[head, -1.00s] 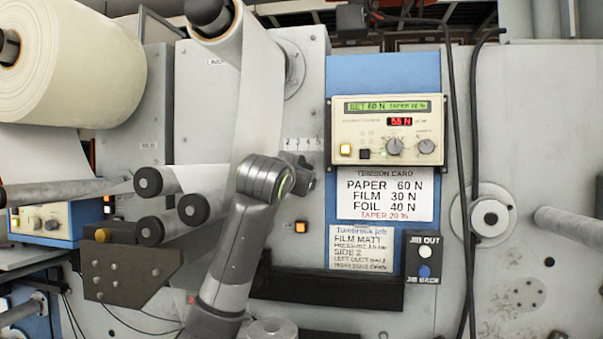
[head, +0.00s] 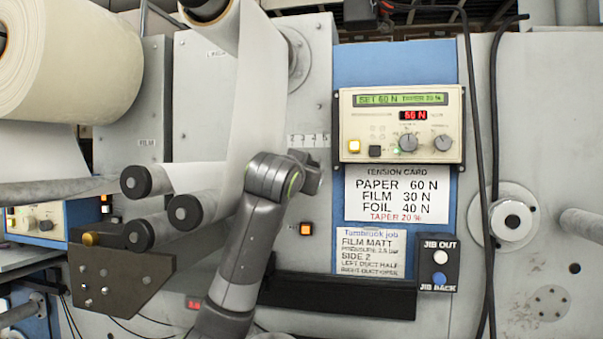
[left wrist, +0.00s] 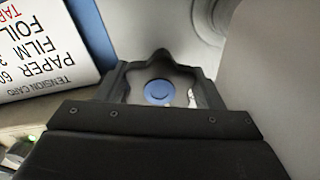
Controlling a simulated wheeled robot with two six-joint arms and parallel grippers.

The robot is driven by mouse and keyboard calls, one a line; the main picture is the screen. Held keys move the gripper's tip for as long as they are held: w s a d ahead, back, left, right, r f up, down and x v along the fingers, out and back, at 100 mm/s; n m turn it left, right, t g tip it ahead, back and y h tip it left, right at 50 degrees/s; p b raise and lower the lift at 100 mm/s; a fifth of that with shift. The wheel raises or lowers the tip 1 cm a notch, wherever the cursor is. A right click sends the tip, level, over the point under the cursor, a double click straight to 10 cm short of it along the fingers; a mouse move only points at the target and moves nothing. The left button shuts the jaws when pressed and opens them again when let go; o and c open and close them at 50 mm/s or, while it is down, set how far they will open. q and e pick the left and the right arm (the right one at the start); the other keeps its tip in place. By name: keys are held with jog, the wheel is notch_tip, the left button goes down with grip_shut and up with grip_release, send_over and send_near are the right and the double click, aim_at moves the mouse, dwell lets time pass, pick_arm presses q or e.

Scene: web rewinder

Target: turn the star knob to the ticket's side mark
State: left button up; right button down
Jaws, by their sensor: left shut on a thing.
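My left gripper (head: 312,172) is at the grey panel, just below a small white numbered scale (head: 308,141). In the left wrist view its dark jaws (left wrist: 162,92) are shut on the star knob, which has a round blue centre (left wrist: 158,92) and a dark lobe at the top. The gripper hides the knob in the head view. Its pointer and the exact mark it stands at cannot be made out. The job ticket (head: 369,252) hangs right of the arm and reads "SIDE 2". My right gripper is not in view.
A tension controller (head: 400,125) and tension card (head: 397,195) are on the blue panel to the right. A jib button box (head: 438,262) sits beside the ticket. Black cables (head: 478,150) hang farther right. Rollers (head: 186,210) and the web are close left of my arm.

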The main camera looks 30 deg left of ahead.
pick_arm(q)
jog(key=n+b, duration=0.3)
jog(key=b, duration=0.1)
jog(key=shift+f+n, duration=0.25)
jog(key=shift+n, duration=0.15)
jog(key=shift+c, duration=0.3)
jog(key=shift+d+r+n+b, duration=0.15)
jog(key=shift+n+b, duration=0.25)
jog(key=shift+n, duration=0.3)
jog(key=o, duration=0.9)
jog(key=shift+w, duration=0.1)
jog(key=shift+o, duration=0.4)
